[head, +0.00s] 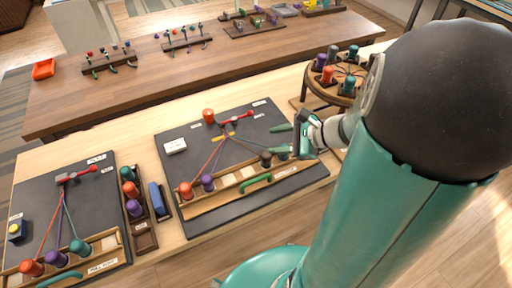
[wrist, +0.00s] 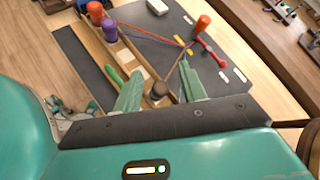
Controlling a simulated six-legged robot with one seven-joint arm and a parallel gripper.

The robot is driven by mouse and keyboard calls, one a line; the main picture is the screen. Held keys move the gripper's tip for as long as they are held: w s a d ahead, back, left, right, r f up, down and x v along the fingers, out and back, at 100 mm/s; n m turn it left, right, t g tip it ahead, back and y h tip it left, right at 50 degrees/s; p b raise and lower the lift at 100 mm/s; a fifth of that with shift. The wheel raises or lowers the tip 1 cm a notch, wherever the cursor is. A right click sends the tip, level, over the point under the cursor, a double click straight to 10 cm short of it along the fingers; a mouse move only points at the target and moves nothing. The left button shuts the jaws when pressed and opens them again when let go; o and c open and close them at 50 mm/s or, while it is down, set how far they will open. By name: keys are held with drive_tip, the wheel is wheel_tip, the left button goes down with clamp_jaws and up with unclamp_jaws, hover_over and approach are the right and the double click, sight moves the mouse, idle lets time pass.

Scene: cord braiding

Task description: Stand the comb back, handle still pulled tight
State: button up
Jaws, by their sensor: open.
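Cords run from the clamp to orange (head: 186,190), purple (head: 208,182) and dark (head: 265,158) bobbins on a wooden rack (head: 222,198). A green handle (head: 256,183) is at the rack's near side; I cannot tell how tight it is pulled. My gripper (head: 281,139) is open and empty above the mat's right part. In the wrist view the dark bobbin (wrist: 158,91) shows between its fingers.
A white block (head: 175,146) lies on the mat's left. A bobbin tray (head: 140,210) and a second braiding mat (head: 95,205) are further left. A round bobbin stand (head: 318,95) is at the right. A second table (head: 150,90) stands behind.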

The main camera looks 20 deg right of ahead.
drive_tip(key=s+a+r+n+g+h, duration=0.1)
drive_tip(key=s+a+r+n+h, duration=0.3)
drive_tip(key=n, duration=0.6)
drive_tip(key=s+a+r+n+g+h, duration=0.1)
drive_tip(key=s+a+r+n+h, duration=0.3)
drive_tip(key=a+r+n, duration=0.3)
drive_tip(key=s+r+n, duration=0.1)
drive_tip(key=n, duration=0.3)
drive_tip(key=shift+a+n+g, duration=0.15)
drive_tip(key=shift+n+g, duration=0.15)
drive_tip(key=shift+g, duration=0.1)
drive_tip(key=shift+s, duration=0.1)
